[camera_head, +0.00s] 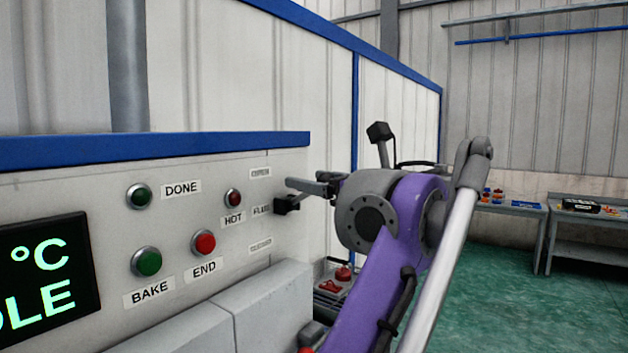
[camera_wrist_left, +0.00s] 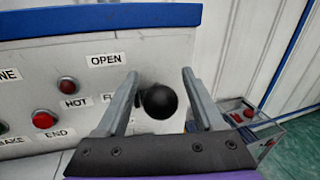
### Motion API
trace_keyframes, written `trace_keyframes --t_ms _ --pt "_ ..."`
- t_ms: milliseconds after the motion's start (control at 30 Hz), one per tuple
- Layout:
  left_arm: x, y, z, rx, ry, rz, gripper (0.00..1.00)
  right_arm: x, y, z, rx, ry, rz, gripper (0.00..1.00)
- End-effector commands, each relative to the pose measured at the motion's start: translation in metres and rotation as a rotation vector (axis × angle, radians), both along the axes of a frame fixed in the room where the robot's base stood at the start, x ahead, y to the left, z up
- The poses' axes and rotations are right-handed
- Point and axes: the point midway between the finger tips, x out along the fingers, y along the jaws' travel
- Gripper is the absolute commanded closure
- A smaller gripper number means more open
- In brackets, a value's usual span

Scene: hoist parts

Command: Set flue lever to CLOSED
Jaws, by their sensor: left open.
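The flue lever shows in the left wrist view as a round black knob (camera_wrist_left: 160,101), seen nearly end-on between my left gripper's fingers. In the head view its dark part (camera_head: 287,205) sticks out of the panel beside the partly covered FLUE label (camera_head: 261,210). An OPEN label (camera_wrist_left: 106,60) is above it; a small label (camera_head: 261,245) below is too oblique to read. My left gripper (camera_head: 302,184) is open at the lever, its fingers (camera_wrist_left: 160,73) on either side of the knob with gaps showing. The lever's shaft and exact angle are hidden. My right gripper is out of view.
The white control panel has green DONE (camera_head: 139,196) and BAKE (camera_head: 147,261) buttons, and red HOT (camera_head: 233,198) and END (camera_head: 204,242) ones.

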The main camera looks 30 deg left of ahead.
Motion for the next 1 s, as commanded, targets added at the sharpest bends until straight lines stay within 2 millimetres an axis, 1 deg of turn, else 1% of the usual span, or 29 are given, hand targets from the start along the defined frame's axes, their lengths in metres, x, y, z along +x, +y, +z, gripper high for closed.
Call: trace_keyframes --t_ms 100,167,200,367,400,500,1000 --pt "0.0 -0.0002 -0.0001 0.0 0.0 0.0 0.3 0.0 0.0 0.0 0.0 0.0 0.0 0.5" --pt "0.0 -0.0002 -0.0001 0.0 0.0 0.0 0.41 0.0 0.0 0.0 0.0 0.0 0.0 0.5" --pt "0.0 -0.0002 -0.0001 0.0 0.0 0.0 0.48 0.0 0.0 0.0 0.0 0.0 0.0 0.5" --pt "-0.0001 -0.0003 0.0 0.0 0.0 0.0 0.77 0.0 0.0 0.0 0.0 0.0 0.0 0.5" --pt "-0.0001 -0.0003 -0.0001 0.0 0.0 0.0 0.84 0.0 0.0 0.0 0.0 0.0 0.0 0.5" --pt "-0.0001 -0.0003 0.0 0.0 0.0 0.0 1.0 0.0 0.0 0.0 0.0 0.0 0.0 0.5" --pt "-0.0001 -0.0004 -0.0001 0.0 0.0 0.0 1.0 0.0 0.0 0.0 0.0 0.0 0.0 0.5"
